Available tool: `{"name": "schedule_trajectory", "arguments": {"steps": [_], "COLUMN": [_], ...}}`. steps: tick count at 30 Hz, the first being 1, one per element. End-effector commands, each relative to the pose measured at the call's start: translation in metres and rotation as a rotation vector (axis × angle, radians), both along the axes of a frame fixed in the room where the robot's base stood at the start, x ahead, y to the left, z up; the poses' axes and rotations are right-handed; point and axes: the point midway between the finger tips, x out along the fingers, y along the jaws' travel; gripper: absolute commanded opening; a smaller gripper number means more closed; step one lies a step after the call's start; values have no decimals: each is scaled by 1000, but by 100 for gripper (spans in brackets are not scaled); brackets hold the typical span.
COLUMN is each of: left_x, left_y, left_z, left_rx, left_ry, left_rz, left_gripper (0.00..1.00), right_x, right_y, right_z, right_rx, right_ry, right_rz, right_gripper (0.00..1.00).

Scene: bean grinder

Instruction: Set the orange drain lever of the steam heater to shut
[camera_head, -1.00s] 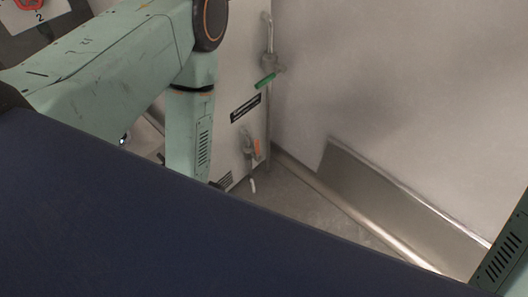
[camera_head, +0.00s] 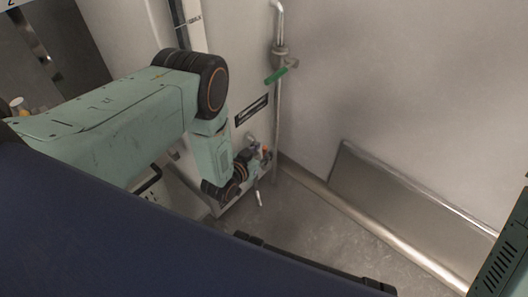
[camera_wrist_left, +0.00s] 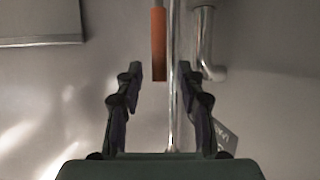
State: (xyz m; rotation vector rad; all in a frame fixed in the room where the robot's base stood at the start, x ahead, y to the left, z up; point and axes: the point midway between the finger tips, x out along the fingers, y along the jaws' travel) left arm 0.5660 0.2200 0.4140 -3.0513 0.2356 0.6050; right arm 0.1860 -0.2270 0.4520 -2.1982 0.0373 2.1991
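The orange drain lever (camera_head: 265,151) is a small orange piece low on the steam heater's pale side, partly hidden by my left wrist in the head view. In the left wrist view the orange lever (camera_wrist_left: 159,45) is upright in the picture, just beyond and between the fingertips. My left gripper (camera_wrist_left: 160,72) is open there, one finger on each side of the lever's line, with no clear contact. In the head view my left arm reaches down to the lever; its fingers are too small to make out. My right gripper is out of view.
A green-handled valve (camera_head: 276,75) sits on a vertical pipe (camera_head: 278,120) above the lever. A metal pipe (camera_wrist_left: 203,45) stands right of the lever in the wrist view. A metal panel (camera_head: 400,200) leans along the wall at right. The floor (camera_head: 310,225) between is clear.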

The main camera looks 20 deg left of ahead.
Motion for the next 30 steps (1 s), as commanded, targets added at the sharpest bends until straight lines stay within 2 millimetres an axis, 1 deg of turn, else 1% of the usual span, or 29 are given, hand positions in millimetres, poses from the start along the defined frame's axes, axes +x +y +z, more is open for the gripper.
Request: {"name": "schedule_trajectory", "arguments": {"steps": [1, 6, 17, 30], "left_x": [6, 18, 22, 22], "left_y": [-2, -3, 0, 0], "left_z": [-5, -8, -9, -9], "left_rx": [0, 1, 1, 1], "left_ry": [-1, 0, 2, 2], "left_rz": [-1, -1, 1, 1], "left_gripper": [38, 38, 37, 0], "right_x": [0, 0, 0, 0], "right_y": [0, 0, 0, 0], "right_z": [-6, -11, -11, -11], "right_rx": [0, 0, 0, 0], "right_ry": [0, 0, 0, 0], "right_rz": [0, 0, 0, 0], "right_gripper": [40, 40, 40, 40]}}
